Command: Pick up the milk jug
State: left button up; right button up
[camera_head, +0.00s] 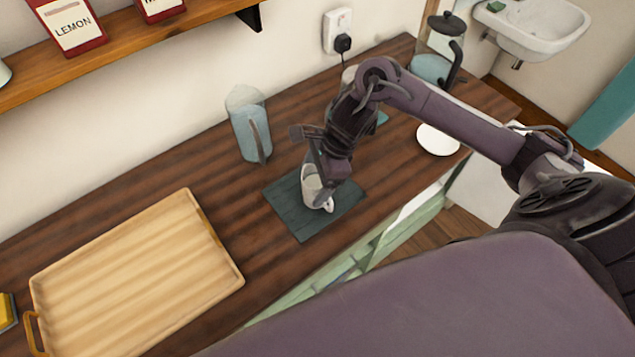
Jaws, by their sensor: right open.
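A small jug (311,188), pale with white in it, stands on a dark slate-coloured mat (291,218) on the wooden counter. It looks like the milk jug, and its handle faces the front right. My right gripper (318,172) comes down over it from above and behind, with its open fingers at the jug's rim. The gripper hides part of the jug's top and right side. I cannot tell whether the fingers touch it. My left gripper is out of view.
A tall clear pitcher (249,128) with bluish contents stands behind the mat. A wooden tray (135,275) lies at the left. A white plate (437,140) and a glass press (432,68) are at the right. A shelf (120,40) overhangs the back left. Bare counter separates tray and mat.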

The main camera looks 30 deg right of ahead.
jog(key=shift+f, duration=0.15)
jog(key=c, duration=1.3)
jog(key=shift+w+r, duration=0.1)
jog(key=shift+r, duration=0.15)
jog(key=shift+r, duration=0.8)
jog(key=shift+r+p, duration=1.7)
jog(key=shift+r, duration=7.2)
